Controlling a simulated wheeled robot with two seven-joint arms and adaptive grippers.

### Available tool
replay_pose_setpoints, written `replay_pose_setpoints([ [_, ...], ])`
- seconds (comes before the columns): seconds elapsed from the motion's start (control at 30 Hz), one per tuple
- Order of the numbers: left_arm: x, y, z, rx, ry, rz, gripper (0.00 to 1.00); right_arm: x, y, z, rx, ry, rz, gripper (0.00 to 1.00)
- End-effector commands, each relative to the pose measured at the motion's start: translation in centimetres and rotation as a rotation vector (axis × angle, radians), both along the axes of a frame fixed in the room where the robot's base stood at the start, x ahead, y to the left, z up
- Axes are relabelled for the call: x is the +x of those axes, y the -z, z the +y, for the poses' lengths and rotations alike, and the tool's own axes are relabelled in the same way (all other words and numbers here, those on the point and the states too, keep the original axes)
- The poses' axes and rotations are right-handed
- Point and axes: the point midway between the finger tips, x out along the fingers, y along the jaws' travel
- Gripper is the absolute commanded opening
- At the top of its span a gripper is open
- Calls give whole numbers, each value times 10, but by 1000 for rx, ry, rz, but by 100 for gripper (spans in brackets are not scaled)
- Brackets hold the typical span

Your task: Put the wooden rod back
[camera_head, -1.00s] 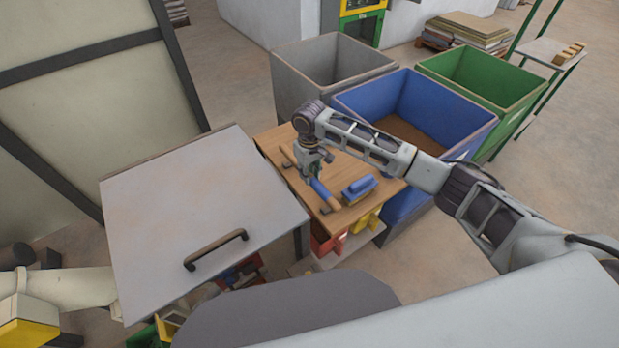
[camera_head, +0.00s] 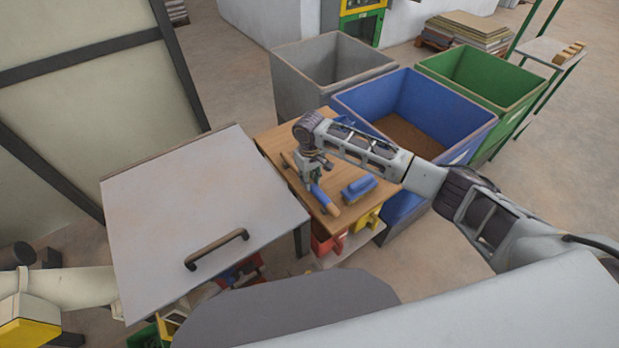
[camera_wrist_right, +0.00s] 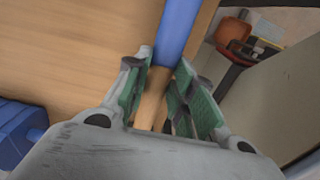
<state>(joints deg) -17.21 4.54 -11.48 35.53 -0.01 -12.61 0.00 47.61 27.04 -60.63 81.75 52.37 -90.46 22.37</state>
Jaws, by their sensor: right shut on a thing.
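The wooden rod (camera_head: 333,208), with a blue sleeve on part of its length, runs along the left side of the small wooden table (camera_head: 280,140). My right gripper (camera_head: 314,180) is over the rod at the table's left side. In the right wrist view, the green-padded fingers (camera_wrist_right: 162,100) are shut on the rod's bare wood (camera_wrist_right: 150,98), just below the blue sleeve (camera_wrist_right: 180,30). The gripper hides part of the rod in the head view. I cannot tell whether the rod touches the tabletop. My left gripper is out of sight.
A blue brush (camera_head: 359,188) lies right of the rod. A grey lidded box with a handle (camera_head: 190,205) stands close on the left. Grey (camera_head: 285,85), blue (camera_head: 465,130) and green (camera_head: 515,85) bins stand behind and right. Red and yellow bins (camera_head: 368,220) sit below the tabletop.

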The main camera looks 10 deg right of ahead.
Motion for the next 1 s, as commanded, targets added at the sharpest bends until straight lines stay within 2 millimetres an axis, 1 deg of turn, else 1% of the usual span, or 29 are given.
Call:
replay_pose_setpoints([
  [0.37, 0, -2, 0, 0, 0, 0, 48, 0, 4, 0, 1, 0, -1, 0],
  [0.4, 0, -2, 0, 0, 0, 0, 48, 0, 5, 0, 1, 0, -1, 28],
  [0.53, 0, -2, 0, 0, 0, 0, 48, 0, 5, 0, 1, 0, -1, 45],
  [1.0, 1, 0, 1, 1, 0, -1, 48, 0, 2, 0, 0, -1, -1, 46],
])
